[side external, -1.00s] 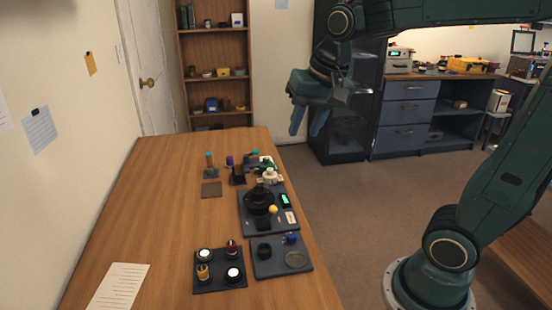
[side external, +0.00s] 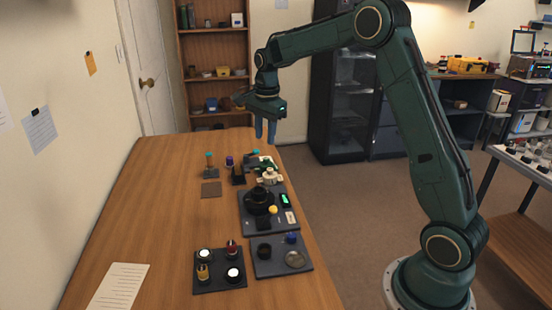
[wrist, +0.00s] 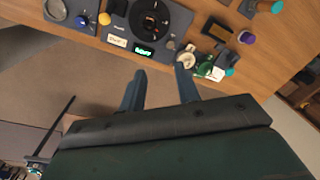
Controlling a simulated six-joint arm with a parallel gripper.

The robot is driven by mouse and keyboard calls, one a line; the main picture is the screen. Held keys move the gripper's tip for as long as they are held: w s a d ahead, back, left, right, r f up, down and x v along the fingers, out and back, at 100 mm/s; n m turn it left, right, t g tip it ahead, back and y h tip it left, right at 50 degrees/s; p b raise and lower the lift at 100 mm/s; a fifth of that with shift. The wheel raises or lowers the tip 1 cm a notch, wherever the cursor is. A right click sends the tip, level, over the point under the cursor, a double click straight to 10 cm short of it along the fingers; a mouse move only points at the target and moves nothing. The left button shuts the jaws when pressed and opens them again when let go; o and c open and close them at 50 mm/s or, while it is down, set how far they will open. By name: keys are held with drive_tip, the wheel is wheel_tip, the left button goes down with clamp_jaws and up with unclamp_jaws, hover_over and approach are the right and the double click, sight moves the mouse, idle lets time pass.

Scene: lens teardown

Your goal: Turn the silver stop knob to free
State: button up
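My gripper (side external: 265,138) is empty and hangs fingers down, above and beyond the far right part of the table. In the wrist view its two blue fingers (wrist: 160,72) are apart. The dark device plate (side external: 254,226) carries a black round mount, a yellow ball knob (side external: 273,210) and a lit green display (side external: 285,200). The plate also shows in the wrist view (wrist: 177,17). A pale, cream-to-silver knob-like part (side external: 270,176) stands just behind the plate; it shows near the right fingertip in the wrist view (wrist: 187,59). I cannot tell for certain which part is the silver stop knob.
A second dark tray (side external: 270,268) holds a black ring, a blue knob and a grey disc. A further tray (side external: 213,284) holds several small parts. Teal- and purple-topped tools (side external: 209,163) stand at the back. The table's left half (side external: 150,215) is mostly clear.

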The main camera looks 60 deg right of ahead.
sight(266, 187)
drive_tip(key=w+d+f+m+g, duration=0.1)
drive_tip(key=w+d+f+m, duration=0.2)
drive_tip(key=f, duration=0.4)
drive_tip(key=shift+w+d+f+m, duration=0.25)
drive_tip(key=shift+d+m, duration=0.25)
drive_tip(key=shift+d, duration=0.35)
wheel_tip(266, 187, down, 14)
drive_tip(key=shift+s+r, duration=0.1)
drive_tip(key=shift+c, duration=0.4)
clamp_jaws()
